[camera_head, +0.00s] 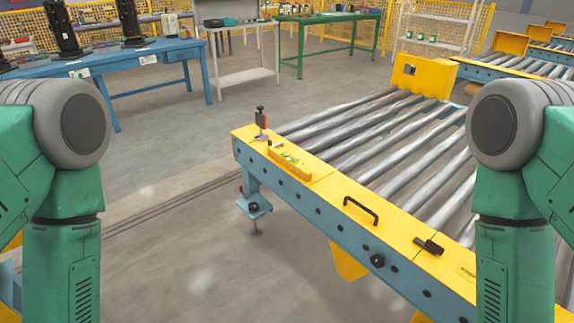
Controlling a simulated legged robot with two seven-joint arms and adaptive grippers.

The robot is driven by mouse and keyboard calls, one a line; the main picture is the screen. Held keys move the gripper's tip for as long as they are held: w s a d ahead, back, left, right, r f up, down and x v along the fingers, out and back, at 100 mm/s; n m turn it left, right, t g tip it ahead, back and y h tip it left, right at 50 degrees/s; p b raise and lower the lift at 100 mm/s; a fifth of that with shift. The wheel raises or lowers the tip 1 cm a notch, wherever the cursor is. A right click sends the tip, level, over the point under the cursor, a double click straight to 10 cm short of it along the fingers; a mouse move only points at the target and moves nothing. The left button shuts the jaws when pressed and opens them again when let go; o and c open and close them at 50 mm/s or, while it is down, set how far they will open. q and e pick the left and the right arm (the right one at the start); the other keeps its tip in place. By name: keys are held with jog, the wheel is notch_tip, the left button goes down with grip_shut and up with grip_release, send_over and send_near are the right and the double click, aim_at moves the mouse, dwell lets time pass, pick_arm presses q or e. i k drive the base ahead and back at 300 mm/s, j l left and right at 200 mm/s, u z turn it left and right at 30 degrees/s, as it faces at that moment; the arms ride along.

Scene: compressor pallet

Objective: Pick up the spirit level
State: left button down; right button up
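A small yellow bar with green marks, which looks like the spirit level (290,162), lies on the yellow edge of the roller conveyor (322,182), near its left corner. Its yellow colour blends with the edge, so its ends are hard to make out. My two green arms come in at the left and right sides of the picture, both well apart from the level. Neither gripper shows; both are below or outside the frame.
A black-and-orange upright tool (261,122) stands behind the level at the conveyor's corner. A black handle (361,209) and a dark hammer-like tool (429,246) are on the edge to the right. A blue table (140,58) and green table (330,17) stand behind. The floor at left is clear.

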aim_at(301, 171)
jog(key=i+z, duration=0.1)
jog(key=z, duration=0.25)
jog(key=i+j+z, duration=0.1)
jog(key=z, duration=0.25)
jog(key=i+j+z, duration=0.1)
jog(key=z, duration=0.2)
